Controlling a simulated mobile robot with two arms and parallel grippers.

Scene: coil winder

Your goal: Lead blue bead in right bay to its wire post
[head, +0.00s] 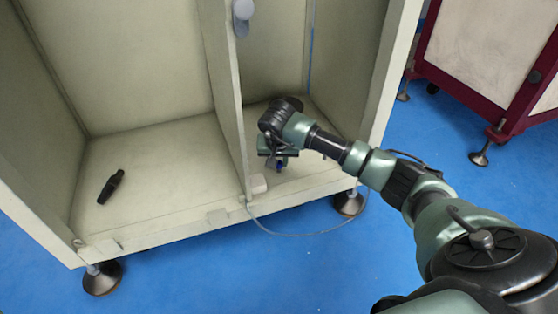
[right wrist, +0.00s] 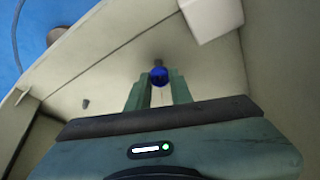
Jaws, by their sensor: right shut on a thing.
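The blue bead (right wrist: 159,77) sits between the fingertips of my right gripper (right wrist: 160,82), which is shut on it. In the head view my right gripper (head: 279,160) reaches down into the right bay, just above its floor (head: 307,178), and a little of the blue bead (head: 281,167) shows below it. A small grey peg (right wrist: 86,103) stands apart to the left of the fingers in the right wrist view; I cannot tell whether it is the wire post. A dark shape shows just behind the bead, mostly hidden. My left gripper is not in view.
A divider (head: 224,85) separates the bays. A thin grey cable (head: 300,235) loops outside the front edge. A black tool (head: 111,186) lies in the otherwise clear left bay.

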